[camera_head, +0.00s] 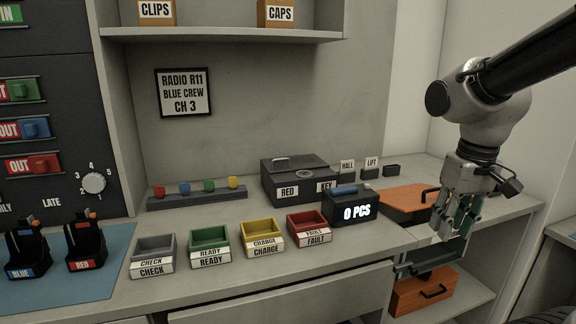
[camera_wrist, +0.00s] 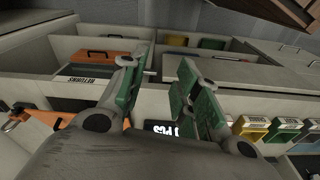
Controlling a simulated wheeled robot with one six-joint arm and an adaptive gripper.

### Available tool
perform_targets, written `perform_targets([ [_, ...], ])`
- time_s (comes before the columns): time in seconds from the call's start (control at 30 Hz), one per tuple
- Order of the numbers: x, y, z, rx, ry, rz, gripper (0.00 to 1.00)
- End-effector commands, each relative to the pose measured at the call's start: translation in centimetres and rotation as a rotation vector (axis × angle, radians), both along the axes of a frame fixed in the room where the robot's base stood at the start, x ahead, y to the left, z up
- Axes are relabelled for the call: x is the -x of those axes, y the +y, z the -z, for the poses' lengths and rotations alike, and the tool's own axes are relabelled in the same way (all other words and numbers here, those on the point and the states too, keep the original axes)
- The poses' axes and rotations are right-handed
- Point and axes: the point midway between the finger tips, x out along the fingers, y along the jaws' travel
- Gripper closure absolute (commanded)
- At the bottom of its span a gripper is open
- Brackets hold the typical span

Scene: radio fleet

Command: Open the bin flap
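My gripper (camera_head: 452,232) hangs at the right, over the front edge of the counter, fingers pointing down. In the wrist view its two green-padded fingers (camera_wrist: 158,66) stand apart with nothing between them. A dark panel (camera_head: 428,260) sits below the counter edge under the gripper. In the wrist view the panel (camera_wrist: 85,82) bears an upside-down RETURNS label, left of the fingers. An orange lid with a black handle (camera_head: 400,200) lies on the counter, left of the gripper. I cannot tell for sure which piece is the bin flap.
An orange case (camera_head: 424,292) with a handle stands on the lower shelf. The 0 PCS box (camera_head: 350,208) and a row of small trays, including the red FAULT tray (camera_head: 309,228), stand to the left. A black box (camera_head: 298,180) is behind them.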

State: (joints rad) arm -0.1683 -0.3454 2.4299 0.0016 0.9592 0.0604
Motion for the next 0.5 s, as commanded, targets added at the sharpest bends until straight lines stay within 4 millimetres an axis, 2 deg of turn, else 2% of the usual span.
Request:
perform_targets([
  [0.03, 1.8, -1.0, -0.8, -0.002, -0.043, -0.010, 0.68],
  [0.13, 4.6, -2.5, -1.7, -0.006, -0.117, 0.015, 0.68],
  [0.2, 5.9, -3.2, -2.4, -0.009, -0.170, 0.045, 0.68],
  [0.33, 7.0, -4.1, -3.8, -0.011, -0.249, 0.086, 0.68],
  [0.5, 7.3, -4.6, -4.4, -0.010, -0.279, 0.112, 0.99],
])
